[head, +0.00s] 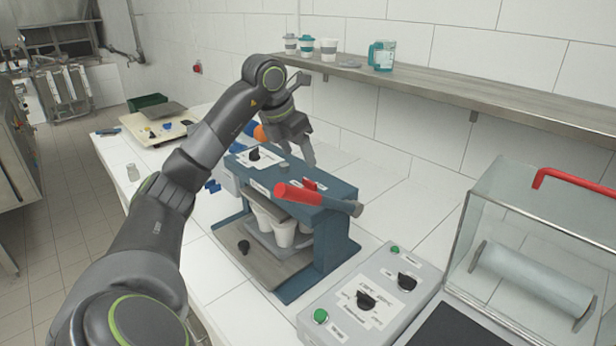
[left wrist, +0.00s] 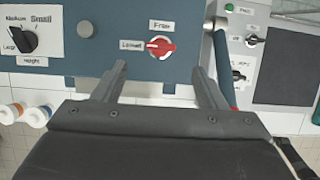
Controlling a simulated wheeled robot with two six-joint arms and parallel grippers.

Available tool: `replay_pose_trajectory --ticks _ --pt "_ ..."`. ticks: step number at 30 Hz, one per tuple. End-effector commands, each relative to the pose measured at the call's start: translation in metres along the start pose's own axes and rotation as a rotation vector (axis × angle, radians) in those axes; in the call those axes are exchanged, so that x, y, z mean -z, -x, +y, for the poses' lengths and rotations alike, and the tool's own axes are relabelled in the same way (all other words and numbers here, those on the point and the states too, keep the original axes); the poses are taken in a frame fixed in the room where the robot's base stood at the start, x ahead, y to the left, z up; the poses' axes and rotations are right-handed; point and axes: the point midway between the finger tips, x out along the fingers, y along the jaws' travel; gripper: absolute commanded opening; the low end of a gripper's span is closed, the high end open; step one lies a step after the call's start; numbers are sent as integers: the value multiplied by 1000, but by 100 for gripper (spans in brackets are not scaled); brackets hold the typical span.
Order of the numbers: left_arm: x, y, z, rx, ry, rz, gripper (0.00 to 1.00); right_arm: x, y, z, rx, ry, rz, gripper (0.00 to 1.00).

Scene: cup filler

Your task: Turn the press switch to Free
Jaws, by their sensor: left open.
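The press (head: 330,225) is a blue frame on the white counter, with a red-handled lever across its front. Its red press switch (head: 309,184) is small in the head view. In the left wrist view the switch (left wrist: 160,47) is a red knob, with a Free label (left wrist: 160,26) above it and a Locked label (left wrist: 132,45) to its left. The knob lies roughly sideways, seemingly toward Locked. My left gripper (head: 298,158) is open and empty over the press top. In the wrist view its fingertips (left wrist: 159,68) stand on either side, just below the switch. My right gripper is not in view.
A black height knob (left wrist: 20,39) sits on the same panel. White cups (head: 282,232) stand inside the press. A grey control box (head: 345,305) and a clear-walled case with a roller (head: 530,282) are to the right. A wall shelf (head: 440,87) holds cups.

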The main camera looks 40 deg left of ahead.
Motion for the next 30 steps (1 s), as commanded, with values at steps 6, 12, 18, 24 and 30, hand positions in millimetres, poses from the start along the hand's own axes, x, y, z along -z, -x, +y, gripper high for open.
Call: replay_pose_trajectory --ticks 6,12,18,24,30 --pt "-1 -45 -1 4 1 4 65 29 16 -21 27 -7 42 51" --pt "-1 -77 0 3 0 2 65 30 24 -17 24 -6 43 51" --pt "0 -91 0 0 -1 0 65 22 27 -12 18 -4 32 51" --pt "0 -93 0 0 -1 -1 65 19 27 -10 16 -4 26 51" --pt "0 -93 0 -1 -1 -1 50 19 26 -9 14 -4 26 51"
